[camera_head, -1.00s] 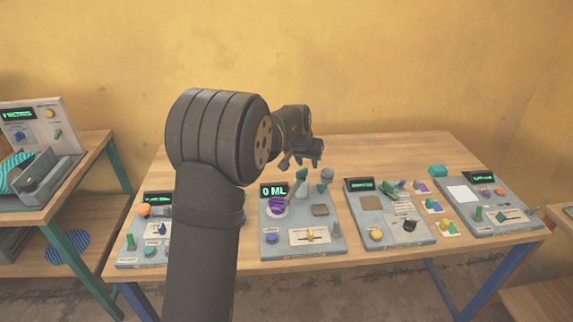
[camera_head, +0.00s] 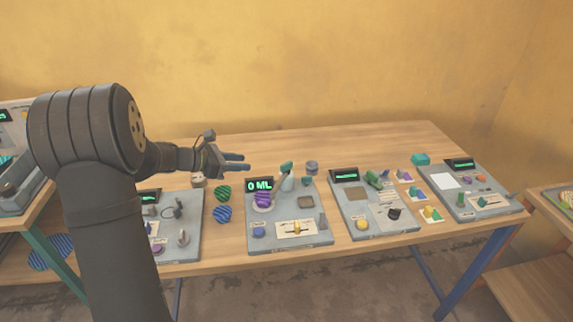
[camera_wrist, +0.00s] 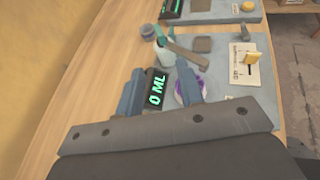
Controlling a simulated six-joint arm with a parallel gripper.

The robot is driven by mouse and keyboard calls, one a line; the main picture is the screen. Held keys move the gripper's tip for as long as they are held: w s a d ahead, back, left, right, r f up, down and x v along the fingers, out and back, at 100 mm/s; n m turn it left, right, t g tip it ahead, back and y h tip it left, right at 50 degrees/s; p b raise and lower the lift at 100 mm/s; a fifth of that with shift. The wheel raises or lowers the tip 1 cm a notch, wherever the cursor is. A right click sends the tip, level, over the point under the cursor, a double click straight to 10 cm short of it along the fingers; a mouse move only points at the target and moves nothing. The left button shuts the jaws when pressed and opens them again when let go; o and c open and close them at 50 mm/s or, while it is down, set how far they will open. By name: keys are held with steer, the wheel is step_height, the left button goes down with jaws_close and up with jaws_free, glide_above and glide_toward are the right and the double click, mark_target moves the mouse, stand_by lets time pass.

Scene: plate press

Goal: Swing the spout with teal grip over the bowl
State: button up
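The spout's teal grip (camera_head: 286,168) sits atop a pale post at the back of the "0 ML" console (camera_head: 312,238). In the wrist view the grip (camera_wrist: 163,31) is ahead of my gripper, and a grey-brown spout arm (camera_wrist: 190,57) slants from it to the lower right. The purple striped bowl (camera_head: 263,200) is on the same console, left of the post. It is partly hidden behind a finger in the wrist view. My gripper (camera_head: 243,161) is open and empty, left of the grip and apart from it. Its two fingers (camera_wrist: 160,82) are spread.
A grey cup-like thing (camera_head: 312,167) stands right of the grip. The "0 ML" display (camera_head: 259,185) rises close to the bowl. More consoles stand on both sides. The table's back strip (camera_head: 370,145) is clear.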

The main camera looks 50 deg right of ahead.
mark_target(284, 164)
steer(key=x, duration=1.7)
steer(key=shift+d+r, duration=0.1)
steer(key=shift+r, duration=0.05)
